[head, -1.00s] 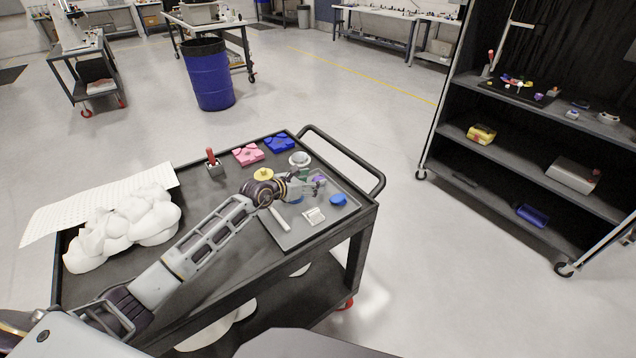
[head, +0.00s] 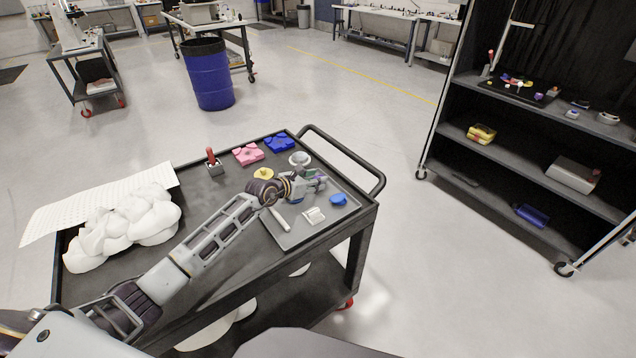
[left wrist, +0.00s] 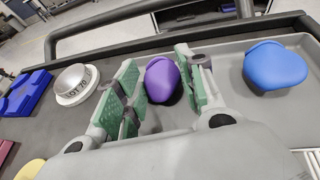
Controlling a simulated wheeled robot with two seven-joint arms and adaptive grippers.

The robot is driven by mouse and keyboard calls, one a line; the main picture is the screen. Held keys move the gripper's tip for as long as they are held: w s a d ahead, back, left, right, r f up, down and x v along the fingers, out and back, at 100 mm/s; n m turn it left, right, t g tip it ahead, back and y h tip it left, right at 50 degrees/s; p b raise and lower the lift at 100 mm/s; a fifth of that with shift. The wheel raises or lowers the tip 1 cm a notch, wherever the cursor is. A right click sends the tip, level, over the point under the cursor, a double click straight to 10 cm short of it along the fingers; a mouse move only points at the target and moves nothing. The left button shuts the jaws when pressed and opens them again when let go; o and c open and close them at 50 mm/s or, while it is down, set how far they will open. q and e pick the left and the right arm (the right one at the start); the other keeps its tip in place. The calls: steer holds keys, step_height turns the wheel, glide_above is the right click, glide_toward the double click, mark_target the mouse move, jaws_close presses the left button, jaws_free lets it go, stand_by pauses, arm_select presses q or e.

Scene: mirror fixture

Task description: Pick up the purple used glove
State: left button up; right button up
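The purple used glove (left wrist: 161,80) is a small smooth purple lump on the grey tray (head: 290,240) on the black cart. In the left wrist view it lies between the two green-padded fingers of my left gripper (left wrist: 160,86). The fingers are apart, with a gap visible on the glove's right side; contact on its left side is hard to tell. In the head view my left gripper (head: 314,181) is over the tray's back part and mostly hides the glove. My right gripper is not in view.
A blue lump (left wrist: 275,66) lies right of the gripper on the tray. A white-and-grey round weight (left wrist: 76,83) stands to the left. White pieces (head: 314,216) lie at the tray's front. Pink (head: 248,154) and blue (head: 279,143) blocks sit behind. A cart handle (head: 345,153) rises at the right.

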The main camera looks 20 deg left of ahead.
arm_select(q)
steer(key=shift+c, duration=0.6)
step_height(320, 180, up, 10)
stand_by(0.5)
stand_by(0.5)
